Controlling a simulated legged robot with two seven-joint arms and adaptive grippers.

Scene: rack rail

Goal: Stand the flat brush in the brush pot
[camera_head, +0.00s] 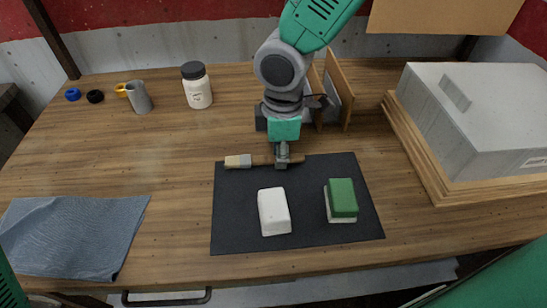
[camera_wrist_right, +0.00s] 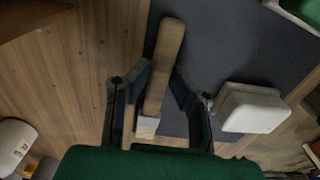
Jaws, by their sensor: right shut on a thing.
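The flat brush (camera_head: 240,161) lies across the back edge of the dark mat, pale bristles to the left and wooden handle to the right. My right gripper (camera_head: 282,160) points down from above and is shut on the brush handle. In the right wrist view the wooden handle (camera_wrist_right: 168,50) runs between the two fingers of my right gripper (camera_wrist_right: 163,85). A grey cylindrical pot (camera_head: 140,98), which looks like the brush pot, stands at the back left. My left gripper is out of view.
The dark mat (camera_head: 235,225) also holds a white block (camera_head: 274,212) and a green-topped block (camera_head: 342,198). A white jar (camera_head: 198,88) with a black lid stands right of the pot. A blue cloth (camera_head: 75,235) lies front left. A large grey box (camera_head: 470,110) fills the right.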

